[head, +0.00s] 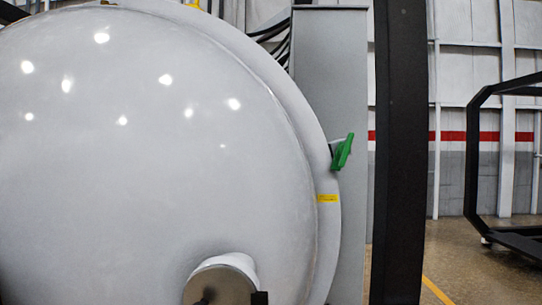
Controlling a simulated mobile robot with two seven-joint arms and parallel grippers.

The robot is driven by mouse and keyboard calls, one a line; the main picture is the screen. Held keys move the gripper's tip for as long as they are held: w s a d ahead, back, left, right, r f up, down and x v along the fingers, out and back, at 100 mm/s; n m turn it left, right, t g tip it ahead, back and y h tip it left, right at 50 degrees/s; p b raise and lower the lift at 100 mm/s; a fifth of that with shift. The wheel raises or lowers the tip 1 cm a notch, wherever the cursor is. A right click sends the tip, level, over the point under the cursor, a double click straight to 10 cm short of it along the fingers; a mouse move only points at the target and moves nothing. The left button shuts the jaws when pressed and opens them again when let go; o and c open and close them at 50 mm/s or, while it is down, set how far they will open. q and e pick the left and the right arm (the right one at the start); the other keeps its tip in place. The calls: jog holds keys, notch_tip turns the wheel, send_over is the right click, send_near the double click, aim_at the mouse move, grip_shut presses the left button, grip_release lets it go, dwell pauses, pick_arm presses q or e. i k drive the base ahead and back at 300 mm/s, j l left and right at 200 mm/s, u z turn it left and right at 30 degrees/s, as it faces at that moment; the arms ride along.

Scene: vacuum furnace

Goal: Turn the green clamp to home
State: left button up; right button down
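The green clamp (342,152) is at the right rim of the large grey furnace door (150,150). It is a small green block or handle, tilted with its top leaning right, and it sticks out past the rim in front of the grey cabinet. A dark bit shows at its left where it meets the rim. Neither of my grippers is in the head view, and nothing touches the clamp.
A yellow label (327,198) is on the rim below the clamp. A round port (220,285) sticks out low on the door. A black post (399,150) stands right of the grey cabinet (332,70). A black frame (475,150) stands at the far right, with open floor (455,275) before it.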

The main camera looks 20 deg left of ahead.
aim_at(344, 153)
jog(key=i+l+u, duration=0.15)
jog(key=u, duration=0.25)
jog(key=i+l+u, duration=0.1)
jog(key=l+u, duration=0.2)
jog(key=u, duration=0.15)
jog(key=l+u, duration=0.25)
jog(key=u, duration=0.15)
jog(key=l+u, duration=0.3)
jog(key=u, duration=0.15)
jog(key=i+l, duration=0.05)
